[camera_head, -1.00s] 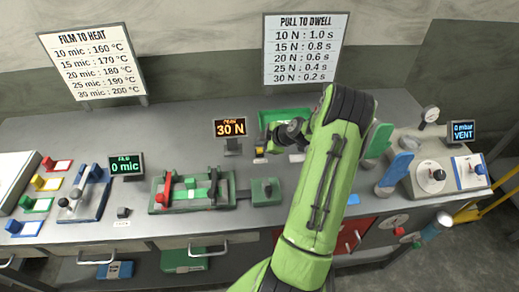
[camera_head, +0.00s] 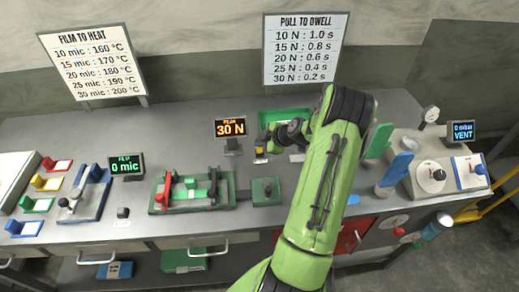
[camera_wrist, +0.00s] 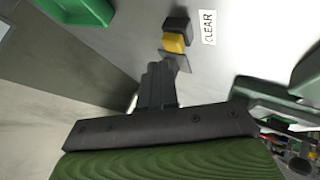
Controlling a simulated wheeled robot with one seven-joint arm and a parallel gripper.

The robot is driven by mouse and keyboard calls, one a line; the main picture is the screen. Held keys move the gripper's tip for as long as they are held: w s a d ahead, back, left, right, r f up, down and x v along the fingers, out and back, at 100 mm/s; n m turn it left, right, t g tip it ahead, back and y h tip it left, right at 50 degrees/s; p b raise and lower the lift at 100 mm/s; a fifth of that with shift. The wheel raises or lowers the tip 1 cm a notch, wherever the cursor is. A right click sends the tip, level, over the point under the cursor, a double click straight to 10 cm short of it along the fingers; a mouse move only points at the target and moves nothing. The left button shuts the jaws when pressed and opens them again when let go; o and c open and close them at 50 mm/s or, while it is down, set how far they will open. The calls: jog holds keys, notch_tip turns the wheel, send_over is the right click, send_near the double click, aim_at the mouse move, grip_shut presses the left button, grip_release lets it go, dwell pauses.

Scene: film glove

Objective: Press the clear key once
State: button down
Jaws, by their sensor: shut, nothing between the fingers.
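The clear key shows in the wrist view as a small yellow block (camera_wrist: 173,43) beside a black block (camera_wrist: 178,24). A white label reading CLEAR (camera_wrist: 208,27) lies next to them. In the head view the yellow and black key (camera_head: 259,150) stands below the peak display (camera_head: 230,128), which reads 30 N. My gripper (camera_wrist: 155,75) is shut and empty, its tips just short of the yellow block in the wrist view; I cannot tell whether they touch. In the head view my arm partly hides my gripper (camera_head: 282,131), which is right of the key.
A green tray (camera_head: 276,115) lies behind the key. A green clamp fixture (camera_head: 190,205) with a red lever stands to the front left. A film display (camera_head: 126,165) reads 0 mic. A vacuum unit (camera_head: 426,176) stands at the right.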

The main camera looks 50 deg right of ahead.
aim_at(261, 151)
jog(key=shift+f, duration=0.15)
jog(key=shift+f+b, duration=0.35)
jog(key=shift+b, duration=0.55)
jog(key=shift+f+b, duration=0.45)
jog(key=shift+b, duration=0.25)
dwell(0.4)
dwell(0.4)
jog(key=shift+r, duration=0.95)
jog(key=shift+r, duration=0.1)
jog(key=shift+r+p, duration=1.2)
jog(key=shift+r, duration=1.25)
jog(key=shift+f, duration=0.1)
